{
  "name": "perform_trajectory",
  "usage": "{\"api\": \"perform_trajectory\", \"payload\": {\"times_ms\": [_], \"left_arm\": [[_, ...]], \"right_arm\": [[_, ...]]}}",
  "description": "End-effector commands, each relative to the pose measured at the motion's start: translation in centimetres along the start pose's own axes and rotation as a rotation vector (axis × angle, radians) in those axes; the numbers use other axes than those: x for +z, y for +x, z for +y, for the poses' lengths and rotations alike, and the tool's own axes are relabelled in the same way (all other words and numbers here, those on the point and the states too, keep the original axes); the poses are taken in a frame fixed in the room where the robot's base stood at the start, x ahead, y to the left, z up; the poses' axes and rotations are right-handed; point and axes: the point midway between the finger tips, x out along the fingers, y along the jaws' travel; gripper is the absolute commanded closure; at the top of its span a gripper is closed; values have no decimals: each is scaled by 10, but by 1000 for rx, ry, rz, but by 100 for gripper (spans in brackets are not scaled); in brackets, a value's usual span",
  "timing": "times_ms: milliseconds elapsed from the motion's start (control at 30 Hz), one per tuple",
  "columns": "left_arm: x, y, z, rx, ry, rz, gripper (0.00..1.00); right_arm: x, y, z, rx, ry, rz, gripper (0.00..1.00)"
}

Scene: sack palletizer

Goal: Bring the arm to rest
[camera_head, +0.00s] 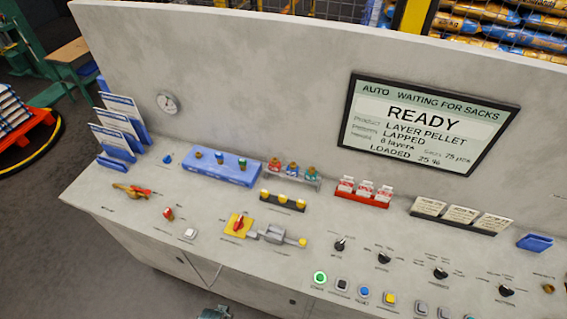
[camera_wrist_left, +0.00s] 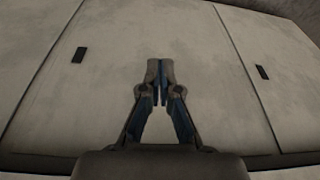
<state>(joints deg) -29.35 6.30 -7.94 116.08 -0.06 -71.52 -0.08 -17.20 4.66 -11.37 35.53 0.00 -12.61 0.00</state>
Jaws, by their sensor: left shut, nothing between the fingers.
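My left gripper (camera_wrist_left: 160,72) is shut and empty in the left wrist view, with its fingertips together. It faces the cabinet doors (camera_wrist_left: 110,60) under the console and appears apart from them. In the head view only a small part of a gripper (camera_head: 213,312) shows at the bottom edge, below the console's front edge. My right gripper is not in view.
A screen (camera_head: 428,124) reads READY. Floor (camera_head: 50,230) is clear at the left.

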Motion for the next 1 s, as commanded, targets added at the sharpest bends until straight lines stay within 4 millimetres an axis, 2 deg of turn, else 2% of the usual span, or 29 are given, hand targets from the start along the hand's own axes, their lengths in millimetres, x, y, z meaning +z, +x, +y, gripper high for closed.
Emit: {"api": "perform_trajectory", "payload": {"times_ms": [33,167,200,267,300,433,500,600,700,800,1000], "left_arm": [[11,29,2,2,1,-17,100],[49,104,5,7,7,-49,100],[66,130,7,8,9,-61,100],[94,165,8,11,12,-77,100],[115,187,10,12,15,-90,100],[184,239,13,16,23,-124,100],[219,256,13,17,27,-139,100],[257,269,13,19,32,-155,100],[279,274,13,19,35,-162,100],[289,275,13,20,36,-166,100],[289,275,13,20,36,-166,100]], "right_arm": [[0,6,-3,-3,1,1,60],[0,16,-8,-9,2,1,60],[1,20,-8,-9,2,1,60],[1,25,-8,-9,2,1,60],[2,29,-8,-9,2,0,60],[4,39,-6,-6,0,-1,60],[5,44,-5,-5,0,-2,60],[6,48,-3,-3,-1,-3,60],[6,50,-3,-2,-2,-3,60],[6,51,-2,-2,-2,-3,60],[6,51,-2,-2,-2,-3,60]]}}
